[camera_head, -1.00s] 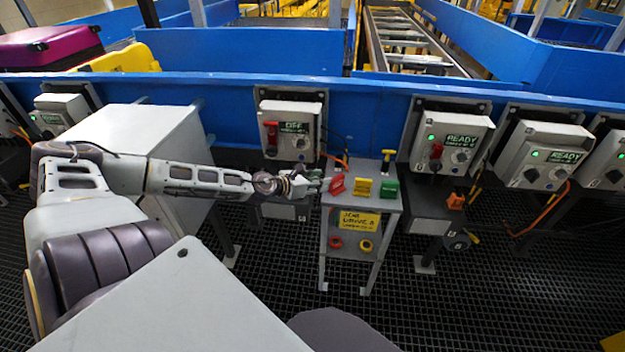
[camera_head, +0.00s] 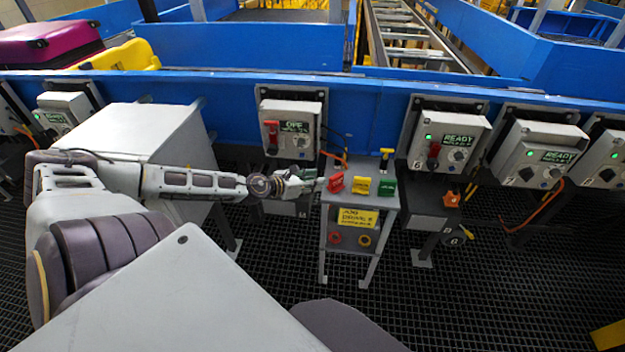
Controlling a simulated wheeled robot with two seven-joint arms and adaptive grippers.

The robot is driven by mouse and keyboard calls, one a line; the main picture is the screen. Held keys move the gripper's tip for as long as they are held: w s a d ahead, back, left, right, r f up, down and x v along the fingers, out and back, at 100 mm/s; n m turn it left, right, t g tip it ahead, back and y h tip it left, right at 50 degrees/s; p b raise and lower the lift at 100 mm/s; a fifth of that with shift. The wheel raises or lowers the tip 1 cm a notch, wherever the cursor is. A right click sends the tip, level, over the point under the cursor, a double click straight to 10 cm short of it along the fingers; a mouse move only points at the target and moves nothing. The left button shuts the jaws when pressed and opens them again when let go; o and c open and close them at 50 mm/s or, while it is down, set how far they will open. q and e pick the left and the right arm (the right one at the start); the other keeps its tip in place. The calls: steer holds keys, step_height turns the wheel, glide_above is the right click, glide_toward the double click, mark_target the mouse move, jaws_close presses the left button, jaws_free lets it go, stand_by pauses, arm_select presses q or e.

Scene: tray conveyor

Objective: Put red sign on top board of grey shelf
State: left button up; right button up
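The grey shelf (camera_head: 328,232) stands on the floor in the middle, with a top board and a lower board. The red sign (camera_head: 335,183) is upright at the left end of the top board, beside a yellow sign (camera_head: 361,186) and a green sign (camera_head: 387,188). My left gripper (camera_head: 316,185) is just left of the red sign, its tips near the sign's left edge. The fingers are too small to tell whether they touch it, or are open or shut. My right gripper is out of view.
Control boxes (camera_head: 291,130) line the blue conveyor wall (camera_head: 220,99) behind. A grey cabinet (camera_head: 140,140) stands left.

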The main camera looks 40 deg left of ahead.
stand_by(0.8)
arm_select(q)
steer(key=s+a+f+n+g+y, duration=0.15)
steer(key=s+f+n, duration=0.35)
steer(key=f+n, duration=0.55)
steer(key=s+f+n+g+y, duration=0.2)
steer(key=s+f+n, duration=0.2)
steer(key=f+n, duration=0.7)
steer(key=s+a+f+n+g+y, duration=0.15)
steer(key=s+f+n, duration=0.45)
steer(key=f, duration=0.9)
steer(key=s+d+f+n+g, duration=0.2)
steer(key=s+d+f+n, duration=0.1)
steer(key=s+f, duration=0.4)
steer(key=s+d+f+n+g, duration=0.2)
steer(key=s+d+f, duration=0.4)
steer(key=s, duration=0.4)
steer(key=s+d+f+n+g+h, duration=0.1)
steer(key=s+d+f+n+g, duration=0.1)
steer(key=s+d+f, duration=0.3)
steer(key=s+f+n, duration=0.1)
steer(key=s+f, duration=0.2)
steer(key=s, duration=0.1)
steer(key=shift+s+n, duration=0.35)
